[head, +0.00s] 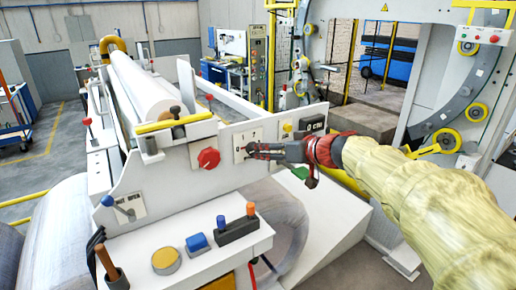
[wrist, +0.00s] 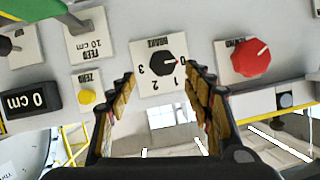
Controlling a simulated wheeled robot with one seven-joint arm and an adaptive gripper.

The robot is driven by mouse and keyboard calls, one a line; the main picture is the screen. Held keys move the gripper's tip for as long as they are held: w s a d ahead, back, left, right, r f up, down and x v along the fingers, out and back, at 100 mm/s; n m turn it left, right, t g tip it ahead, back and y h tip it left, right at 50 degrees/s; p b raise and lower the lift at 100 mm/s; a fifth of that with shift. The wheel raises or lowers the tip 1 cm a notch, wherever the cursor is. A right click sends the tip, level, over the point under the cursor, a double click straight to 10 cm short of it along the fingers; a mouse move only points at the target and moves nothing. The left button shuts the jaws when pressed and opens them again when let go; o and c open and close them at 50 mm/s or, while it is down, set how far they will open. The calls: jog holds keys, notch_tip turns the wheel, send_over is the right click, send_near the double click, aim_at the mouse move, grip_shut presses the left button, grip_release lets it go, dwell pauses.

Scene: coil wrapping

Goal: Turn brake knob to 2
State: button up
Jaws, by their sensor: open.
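The brake knob (wrist: 162,69) is small and black. It sits on a white plate (wrist: 150,88) marked 0, 1, 2 and 3, which appears upside down in the wrist view. Its pointer mark is toward the 0. My gripper (wrist: 160,80) is open, with one finger on each side of the plate's lower part in that view. The knob lies between and just beyond the fingertips, with gaps on both sides and no contact visible. In the head view my gripper (head: 251,152) reaches from the right to the brake plate (head: 241,138); the knob is hard to make out there.
A red knob (head: 209,158) is beside the brake plate. On the other side are a yellow button (wrist: 86,97), a 0 cm display (wrist: 27,100) and a feed lever plate (wrist: 88,42). A front console (head: 205,262) carries coloured controls below.

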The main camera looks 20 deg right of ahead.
jog(key=p+x, duration=0.1)
jog(key=x, duration=0.5)
jog(key=shift+a, duration=0.25)
jog(key=shift+w+f, duration=0.1)
jog(key=shift+c, duration=0.9)
jog(key=c, duration=1)
